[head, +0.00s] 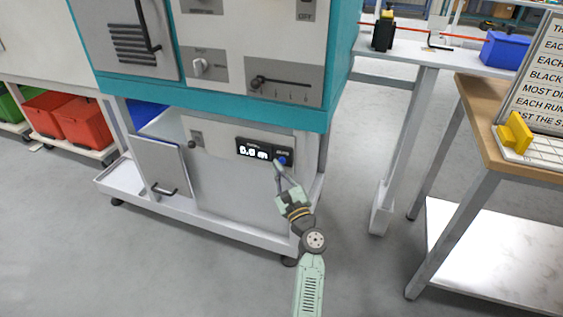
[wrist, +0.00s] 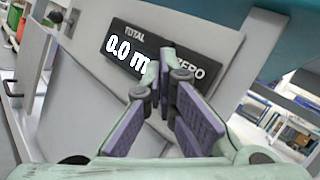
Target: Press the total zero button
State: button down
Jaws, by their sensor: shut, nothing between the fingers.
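The total display (head: 253,152) is a black panel on the lower front of the teal and white machine. In the wrist view the display (wrist: 124,52) reads 0.0 m under the word TOTAL, with the word ZERO at its right. The blue zero button (head: 283,159) shows at the panel's right end in the head view. My gripper (head: 278,166) is shut and empty, its tips at the button. In the wrist view the gripper's tips (wrist: 164,72) cover the button, so I cannot tell whether they touch it.
A small knob (head: 195,139) sits left of the display, and an open grey door (head: 160,165) stands further left. Above are a slider panel (head: 284,88) and a dial (head: 200,66). A wooden-topped table (head: 480,125) stands at the right; grey floor lies between.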

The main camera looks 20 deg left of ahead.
jog(key=shift+s+a, duration=0.1)
jog(key=shift+s, duration=2.4)
